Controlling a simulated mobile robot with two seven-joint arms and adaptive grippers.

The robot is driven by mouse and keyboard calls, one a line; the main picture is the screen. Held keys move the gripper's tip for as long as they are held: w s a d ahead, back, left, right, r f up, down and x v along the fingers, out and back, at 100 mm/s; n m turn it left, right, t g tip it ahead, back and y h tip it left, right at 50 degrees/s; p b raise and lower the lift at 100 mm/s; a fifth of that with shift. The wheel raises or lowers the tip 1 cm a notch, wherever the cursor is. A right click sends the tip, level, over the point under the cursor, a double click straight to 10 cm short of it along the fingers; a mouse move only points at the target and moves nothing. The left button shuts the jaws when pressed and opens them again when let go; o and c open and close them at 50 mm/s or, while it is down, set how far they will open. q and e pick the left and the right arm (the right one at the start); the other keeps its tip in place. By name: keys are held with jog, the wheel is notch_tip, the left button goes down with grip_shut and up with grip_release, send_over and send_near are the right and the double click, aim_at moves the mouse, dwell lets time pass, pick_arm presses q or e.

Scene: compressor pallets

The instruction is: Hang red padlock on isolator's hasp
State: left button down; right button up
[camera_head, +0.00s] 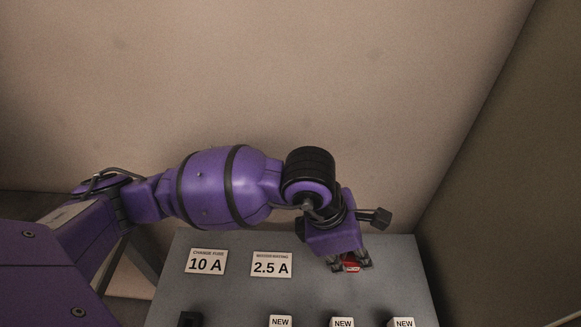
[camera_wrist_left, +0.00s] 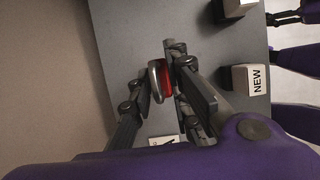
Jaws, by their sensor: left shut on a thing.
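My left gripper (camera_head: 352,266) reaches over the far right part of the grey table top. It is shut on the red padlock (camera_head: 351,266), which is mostly covered by the fingers in the head view. In the left wrist view, the padlock's red body (camera_wrist_left: 167,80) and grey shackle sit between the fingertips of my left gripper (camera_wrist_left: 162,82). Whether the padlock touches the table cannot be told. The isolator and its hasp cannot be made out in either view. A dark piece at the upper right edge of the left wrist view may be my right gripper (camera_wrist_left: 286,18); its jaws are unclear.
The grey table (camera_head: 230,296) carries a "10 A" label (camera_head: 206,262) and a "2.5 A" label (camera_head: 271,264). Several white "NEW" blocks (camera_head: 342,322) line the near edge, with a dark object (camera_head: 190,319) at left. A bare wall (camera_head: 300,80) stands behind. The table's middle is clear.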

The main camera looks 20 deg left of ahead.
aim_at(349, 259)
pick_arm(q)
jog(key=shift+w+d+f, duration=0.1)
jog(key=shift+w+f, duration=0.25)
jog(key=shift+w, duration=0.1)
jog(key=f, duration=0.3)
jog(key=shift+w+f, duration=0.15)
jog(key=shift+w, duration=0.2)
jog(key=c, duration=1.6)
grip_release()
jog(key=shift+c, duration=0.2)
jog(key=shift+f, duration=0.1)
jog(key=shift+f, duration=0.15)
jog(key=w+v, duration=0.1)
jog(key=v, duration=0.6)
jog(key=shift+s+d+r, duration=0.15)
jog(key=shift+s+r, duration=0.4)
